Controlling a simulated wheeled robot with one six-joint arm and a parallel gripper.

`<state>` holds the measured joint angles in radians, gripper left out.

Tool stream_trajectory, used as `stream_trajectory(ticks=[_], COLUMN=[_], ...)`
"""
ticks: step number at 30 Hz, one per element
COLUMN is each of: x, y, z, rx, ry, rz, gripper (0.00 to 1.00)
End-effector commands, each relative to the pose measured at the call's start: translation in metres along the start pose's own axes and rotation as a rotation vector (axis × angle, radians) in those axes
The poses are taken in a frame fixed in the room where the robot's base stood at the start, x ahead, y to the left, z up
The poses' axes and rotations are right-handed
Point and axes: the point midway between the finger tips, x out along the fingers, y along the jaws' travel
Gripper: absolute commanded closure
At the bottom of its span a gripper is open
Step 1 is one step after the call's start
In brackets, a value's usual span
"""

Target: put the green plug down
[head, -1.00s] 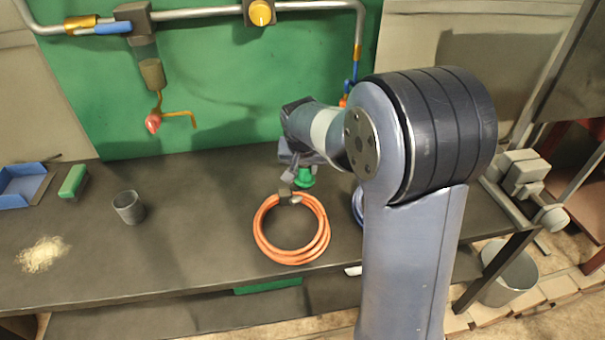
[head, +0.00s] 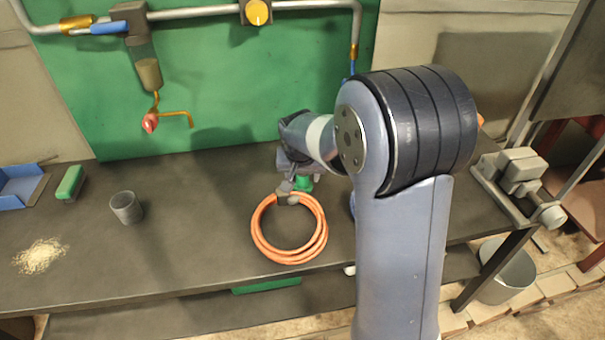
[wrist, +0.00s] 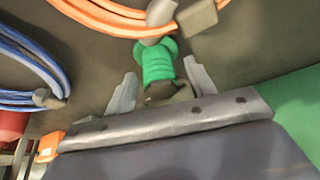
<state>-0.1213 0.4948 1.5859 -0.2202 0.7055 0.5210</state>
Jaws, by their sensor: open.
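The green plug (wrist: 156,62) is between the two fingers of my gripper (wrist: 160,88) in the wrist view, with a visible gap on each side. My gripper is open. In the head view the plug (head: 304,184) shows as a small green piece on the dark bench just behind the orange hose coil. My gripper (head: 296,180) is low over the bench there, and my arm hides part of it. The plug appears to stand on the bench, but its contact with the surface is not clear.
The orange hose coil (head: 262,242) lies right by the plug, its fitting close to the gripper. A blue hose (wrist: 30,62) lies to the other side. A grey cup (head: 126,208), green sponge (head: 70,183) and blue tray (head: 22,186) stand left on the dark bench (head: 190,235).

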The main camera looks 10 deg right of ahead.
Motion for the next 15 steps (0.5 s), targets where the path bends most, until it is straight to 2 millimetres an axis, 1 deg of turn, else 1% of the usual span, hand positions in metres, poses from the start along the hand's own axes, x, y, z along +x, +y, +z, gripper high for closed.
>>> stream_trajectory(ticks=[5, 8, 11, 15], x=[-0.005, -0.016, -0.035, -0.066], y=[0.000, -0.001, -0.001, -0.001], z=[-0.002, -0.002, -0.002, -0.002], rx=[0.000, 0.000, 0.001, 0.001], ry=[0.000, 0.004, 0.005, 0.006], rz=[0.000, -0.002, -0.003, -0.004], gripper=[0.48, 0.48, 0.48, 0.48])
